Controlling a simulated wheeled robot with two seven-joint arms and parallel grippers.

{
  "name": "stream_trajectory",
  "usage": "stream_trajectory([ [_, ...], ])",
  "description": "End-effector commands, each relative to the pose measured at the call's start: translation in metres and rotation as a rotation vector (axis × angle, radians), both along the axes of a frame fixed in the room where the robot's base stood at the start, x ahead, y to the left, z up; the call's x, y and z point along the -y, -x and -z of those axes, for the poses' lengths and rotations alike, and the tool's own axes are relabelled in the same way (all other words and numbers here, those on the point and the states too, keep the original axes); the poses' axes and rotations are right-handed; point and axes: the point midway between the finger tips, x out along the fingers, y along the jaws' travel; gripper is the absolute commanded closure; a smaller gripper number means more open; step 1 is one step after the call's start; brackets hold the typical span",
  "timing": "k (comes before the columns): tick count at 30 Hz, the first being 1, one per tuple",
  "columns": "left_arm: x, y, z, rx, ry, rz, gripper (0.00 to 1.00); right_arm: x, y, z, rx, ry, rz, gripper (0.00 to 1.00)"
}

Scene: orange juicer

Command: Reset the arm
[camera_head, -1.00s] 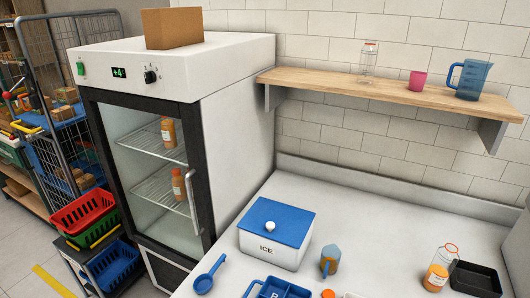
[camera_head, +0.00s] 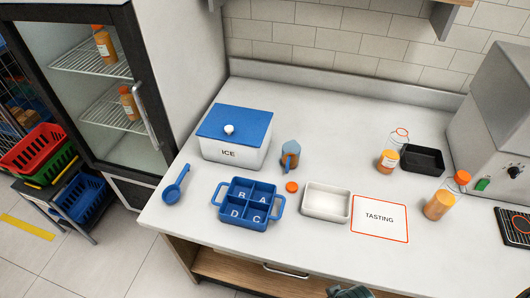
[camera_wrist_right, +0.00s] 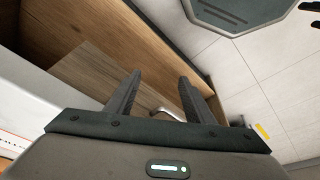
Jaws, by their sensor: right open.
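My right gripper (camera_wrist_right: 160,75) is open and empty in the right wrist view. It is beside the wooden cabinet (camera_wrist_right: 75,30) under the counter, apart from any object. In the head view, a dark part of one of my arms (camera_head: 350,292) shows at the bottom edge, in front of the counter; its jaws cannot be made out there. My left gripper is not in view.
The white counter (camera_head: 330,110) holds a blue-lidded ice box (camera_head: 235,135), a blue divided tray (camera_head: 248,204), a blue scoop (camera_head: 175,183), a white tray (camera_head: 326,202), a tasting mat (camera_head: 379,218), orange bottles (camera_head: 439,205) and a black tray (camera_head: 423,160). A fridge (camera_head: 80,80) stands left.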

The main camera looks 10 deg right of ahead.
Motion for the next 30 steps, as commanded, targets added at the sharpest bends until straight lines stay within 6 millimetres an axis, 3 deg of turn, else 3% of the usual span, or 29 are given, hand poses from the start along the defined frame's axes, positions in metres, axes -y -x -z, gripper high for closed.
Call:
stream_trajectory([
  [1,0.000,0.000,0.006,0.000,0.000,0.000,0.28,0.000,0.000,0.026,-0.012,0.001,-0.001,0.52],
  [8,0.000,-0.001,0.024,0.001,0.000,0.000,0.28,0.000,0.011,0.138,-0.047,0.004,-0.008,0.52],
  [15,0.000,-0.002,0.041,0.003,0.001,0.000,0.28,0.004,0.043,0.246,-0.082,0.008,-0.016,0.52],
  [24,0.000,-0.002,0.063,0.005,0.001,0.000,0.28,0.014,0.112,0.358,-0.128,0.013,-0.027,0.52],
  [30,0.001,-0.002,0.075,0.006,0.001,0.000,0.28,0.025,0.165,0.409,-0.156,0.018,-0.033,0.52],
])
